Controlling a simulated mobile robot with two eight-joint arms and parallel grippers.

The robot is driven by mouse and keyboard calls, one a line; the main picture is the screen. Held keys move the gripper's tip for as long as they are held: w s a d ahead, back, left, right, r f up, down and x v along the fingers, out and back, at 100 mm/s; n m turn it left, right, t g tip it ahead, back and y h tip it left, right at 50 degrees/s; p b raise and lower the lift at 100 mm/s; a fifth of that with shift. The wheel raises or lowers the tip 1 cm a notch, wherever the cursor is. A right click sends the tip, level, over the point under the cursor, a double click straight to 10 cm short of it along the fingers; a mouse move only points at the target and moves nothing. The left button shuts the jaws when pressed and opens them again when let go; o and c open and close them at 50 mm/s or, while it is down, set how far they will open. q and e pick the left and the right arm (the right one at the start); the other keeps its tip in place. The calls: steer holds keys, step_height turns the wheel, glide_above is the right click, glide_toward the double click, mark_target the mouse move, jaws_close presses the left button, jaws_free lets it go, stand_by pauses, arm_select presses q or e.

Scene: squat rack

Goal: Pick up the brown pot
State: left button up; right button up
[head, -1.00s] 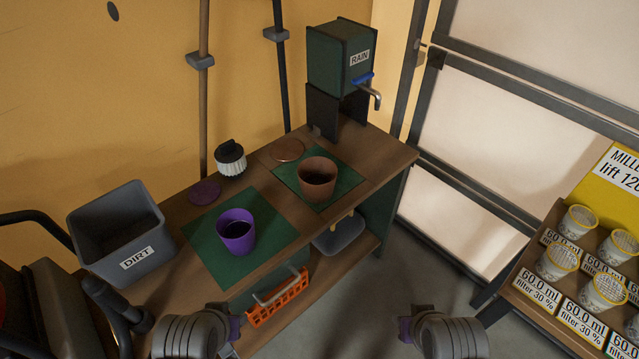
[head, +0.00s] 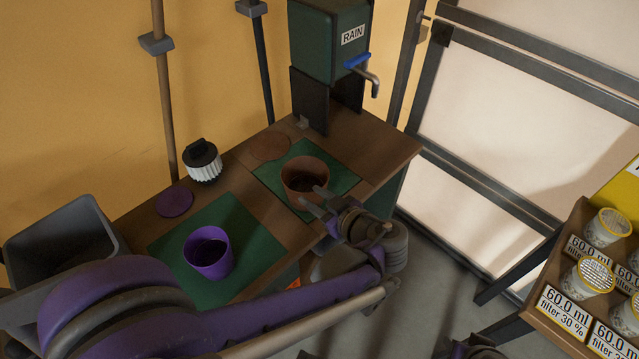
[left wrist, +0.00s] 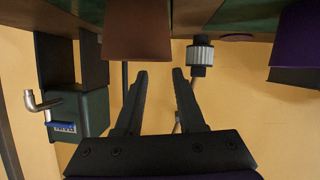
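The brown pot (head: 303,176) stands upright on a green mat (head: 341,178) at the right part of the wooden bench. My left arm reaches across the front, and my left gripper (head: 317,199) is at the pot's front right side. In the left wrist view, which looks upside down, the gripper's two fingers (left wrist: 159,76) are spread with nothing between them. The brown pot (left wrist: 137,32) shows there at the top, just past the fingertips. I cannot tell whether a finger touches it. Part of my right arm (head: 470,347) shows at the bottom edge, its fingers unclear.
A purple pot (head: 208,254) stands on another green mat, left of the brown pot. The rain dispenser (head: 329,45) stands behind it. A white-and-black knob-like item (head: 204,163) and a grey bin (head: 62,240) are farther left. Cups (head: 590,281) fill a rack at right.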

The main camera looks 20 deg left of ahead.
mark_target(289, 186)
arm_select(q)
steer(key=x, duration=0.5)
steer(key=s+x, duration=0.1)
steer(key=x, duration=0.2)
steer(key=shift+w+a+f+b, duration=0.1)
steer(key=shift+a+b, duration=0.2)
steer(key=shift+a, duration=0.35)
steer(key=shift+w+a+f, duration=0.2)
steer(key=shift+w+a, duration=0.1)
steer(key=shift+a, duration=0.05)
jaws_close()
stand_by(0.5)
